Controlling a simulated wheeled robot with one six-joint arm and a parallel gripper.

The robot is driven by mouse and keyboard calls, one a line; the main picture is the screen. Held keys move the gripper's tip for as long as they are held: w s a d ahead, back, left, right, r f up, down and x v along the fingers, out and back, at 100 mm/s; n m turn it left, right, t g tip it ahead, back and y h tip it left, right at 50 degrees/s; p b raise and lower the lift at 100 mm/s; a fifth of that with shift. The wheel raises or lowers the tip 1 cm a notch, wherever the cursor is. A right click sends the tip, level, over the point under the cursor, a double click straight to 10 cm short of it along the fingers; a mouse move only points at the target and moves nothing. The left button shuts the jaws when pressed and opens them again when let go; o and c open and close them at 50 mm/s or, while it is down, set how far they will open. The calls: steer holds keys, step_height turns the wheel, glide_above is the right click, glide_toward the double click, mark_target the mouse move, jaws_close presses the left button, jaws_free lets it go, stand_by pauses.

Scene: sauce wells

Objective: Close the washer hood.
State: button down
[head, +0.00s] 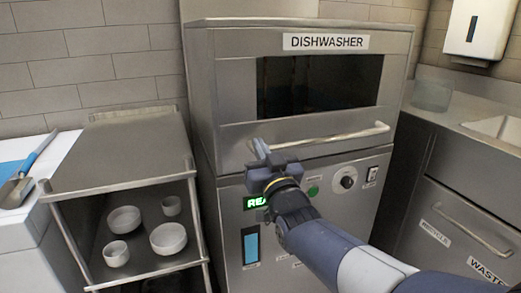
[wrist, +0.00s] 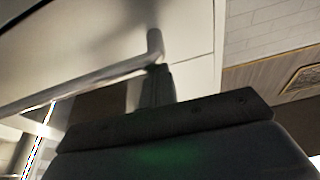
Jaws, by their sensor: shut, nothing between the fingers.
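The washer hood (head: 232,100) is the steel upper part of the dishwasher, with a dark window and a "DISHWASHER" label. It looks lowered, its bottom edge against the lower cabinet (head: 230,205), with no clear gap visible. A bar handle (head: 335,136) runs along its lower front; it also shows in the wrist view (wrist: 85,83). My gripper (head: 259,148) is shut and empty at the handle's left end. In the wrist view its fingers (wrist: 156,82) are close to the handle's bent end; whether they touch it I cannot tell.
A steel rack (head: 110,165) with several white bowls stands to the left. A lit green display (head: 254,203), partly hidden by my gripper, and a dial (head: 345,183) are on the cabinet. A counter with a sink (head: 500,127) and drawers is on the right.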

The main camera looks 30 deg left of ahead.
steer(key=shift+f, duration=0.5)
step_height(320, 180, up, 5)
steer(key=p, duration=0.2)
steer(key=v, duration=1)
steer(key=shift+w, duration=0.15)
steer(key=w+a+b, duration=0.1)
steer(key=w+a, duration=0.5)
steer(key=a, duration=0.1)
steer(key=shift+a+f+b, duration=0.15)
steer(key=shift+f+b, duration=0.15)
steer(key=shift+f, duration=0.05)
